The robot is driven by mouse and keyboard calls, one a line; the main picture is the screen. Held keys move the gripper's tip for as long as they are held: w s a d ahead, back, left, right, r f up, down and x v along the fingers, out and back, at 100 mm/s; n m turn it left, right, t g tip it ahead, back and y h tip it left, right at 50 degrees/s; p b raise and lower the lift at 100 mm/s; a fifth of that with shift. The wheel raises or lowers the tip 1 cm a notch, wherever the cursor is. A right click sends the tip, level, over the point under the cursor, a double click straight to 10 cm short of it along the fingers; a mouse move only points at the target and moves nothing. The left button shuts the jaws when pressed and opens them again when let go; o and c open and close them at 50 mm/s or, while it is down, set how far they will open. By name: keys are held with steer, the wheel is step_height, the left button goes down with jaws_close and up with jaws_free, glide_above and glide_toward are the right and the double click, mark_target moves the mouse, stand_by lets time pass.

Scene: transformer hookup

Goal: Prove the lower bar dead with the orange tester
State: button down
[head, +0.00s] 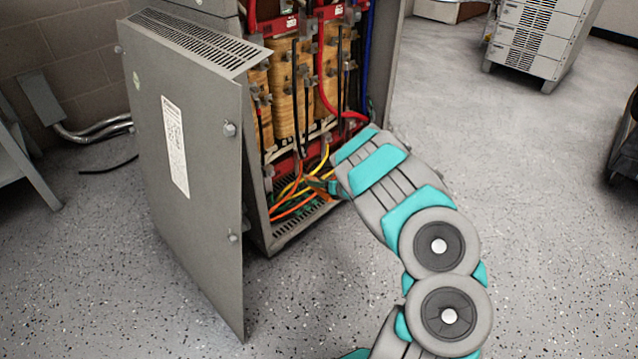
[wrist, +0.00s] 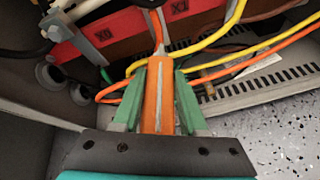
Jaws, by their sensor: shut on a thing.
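My gripper (wrist: 160,70) is shut on the orange tester (wrist: 158,105), whose body lies between the two green fingers and points away from the wrist. In the head view my gripper (head: 325,184) reaches into the lower part of the open cabinet, and the tester is hard to make out there. The lower red bar (wrist: 117,28) crosses the top of the wrist view, with dark labels and a metal lug at its left. It also shows in the head view (head: 285,158). The tester's narrow far end overlaps the bar in the wrist view; I cannot tell whether they touch.
Yellow and orange cables (wrist: 215,38) loop around my fingers. A slotted metal floor plate (wrist: 250,85) lies to the right. The grey cabinet door panel (head: 185,160) stands at the left. Open floor (head: 500,190) lies to the right of the cabinet.

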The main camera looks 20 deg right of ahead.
steer(key=shift+w+a+b, duration=0.15)
steer(key=shift+w+b, duration=0.15)
steer(key=shift+w, duration=0.2)
stand_by(0.6)
steer(key=shift+w+b, duration=0.1)
steer(key=shift+b, duration=0.55)
stand_by(2.4)
steer(key=shift+s+d, duration=0.4)
steer(key=shift+s, duration=0.75)
steer(key=shift+s+d, duration=0.35)
steer(key=shift+s, duration=0.75)
steer(key=shift+s+d, duration=0.4)
steer(key=shift+s, duration=0.75)
